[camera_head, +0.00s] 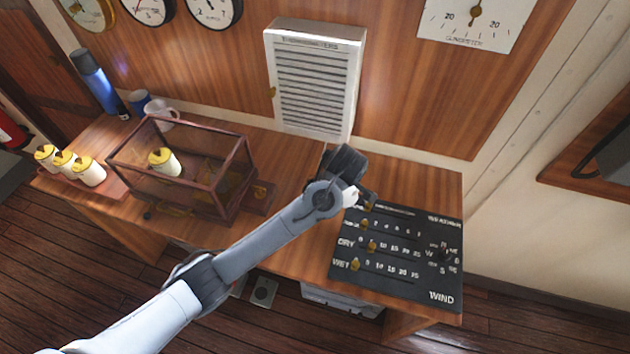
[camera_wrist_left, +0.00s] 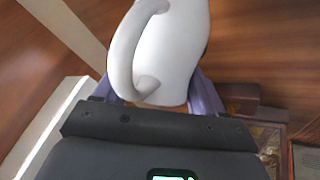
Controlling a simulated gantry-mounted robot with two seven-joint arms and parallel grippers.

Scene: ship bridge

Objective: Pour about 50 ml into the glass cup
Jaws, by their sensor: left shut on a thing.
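My left gripper (camera_wrist_left: 157,92) is shut on a white vessel with a looped handle (camera_wrist_left: 182,45), perhaps a jug. The vessel's top and any contents are out of sight. In the head view the left arm reaches over the desk, and the wrist hides most of the vessel; a small white patch (camera_head: 350,196) shows beside the wrist. I cannot make out a glass cup in either view. A white mug (camera_head: 163,114) and a blue mug (camera_head: 140,102) stand at the back left of the desk. My right gripper is not in view.
A black wind board (camera_head: 400,277) lies at the right. A blue bottle (camera_head: 98,80) stands at the back left. A louvered white box (camera_head: 315,82) is on the wall.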

